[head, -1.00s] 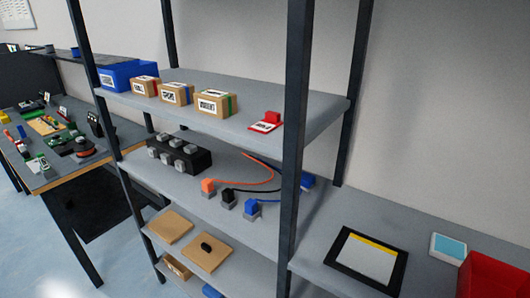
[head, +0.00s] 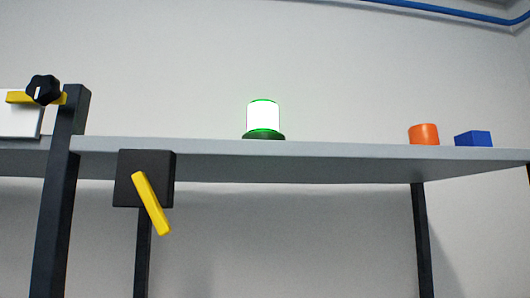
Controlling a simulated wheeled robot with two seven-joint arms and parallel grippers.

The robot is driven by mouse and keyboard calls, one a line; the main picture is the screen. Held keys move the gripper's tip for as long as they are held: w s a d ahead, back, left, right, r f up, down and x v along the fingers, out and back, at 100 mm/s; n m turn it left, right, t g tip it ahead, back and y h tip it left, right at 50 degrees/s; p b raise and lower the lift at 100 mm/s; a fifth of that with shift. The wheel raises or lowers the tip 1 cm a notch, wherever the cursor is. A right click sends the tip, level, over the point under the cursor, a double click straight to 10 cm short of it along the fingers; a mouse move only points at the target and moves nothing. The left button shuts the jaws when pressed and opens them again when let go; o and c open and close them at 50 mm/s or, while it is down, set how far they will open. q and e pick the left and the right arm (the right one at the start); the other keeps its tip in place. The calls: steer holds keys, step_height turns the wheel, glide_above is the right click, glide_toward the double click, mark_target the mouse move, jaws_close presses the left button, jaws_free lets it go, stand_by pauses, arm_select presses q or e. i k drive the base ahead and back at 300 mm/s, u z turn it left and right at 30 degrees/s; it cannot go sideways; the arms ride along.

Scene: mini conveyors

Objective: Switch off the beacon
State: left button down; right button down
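The beacon (head: 263,117) stands upright on top of a grey shelf board, near the middle of the head view. Its cylinder glows white with green edges, so it is lit, and its base is dark. A dark box with a yellow lever (head: 151,204) is at the front of the shelf, left of the beacon. The lever slants from upper left to lower right. A black knob (head: 43,90) with a white mark sits at the upper left. Neither of my grippers is in view.
An orange cylinder (head: 424,135) and a blue block (head: 473,139) stand on the shelf board (head: 340,149) to the right. Dark posts (head: 58,200) hold the shelf. A white panel with a yellow bar (head: 18,118) is at the far left. A blue pipe runs along the wall above.

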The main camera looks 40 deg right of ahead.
mark_target(155, 210)
steer(key=u, duration=0.85)
steer(key=k, duration=0.35)
steer(key=z, duration=0.25)
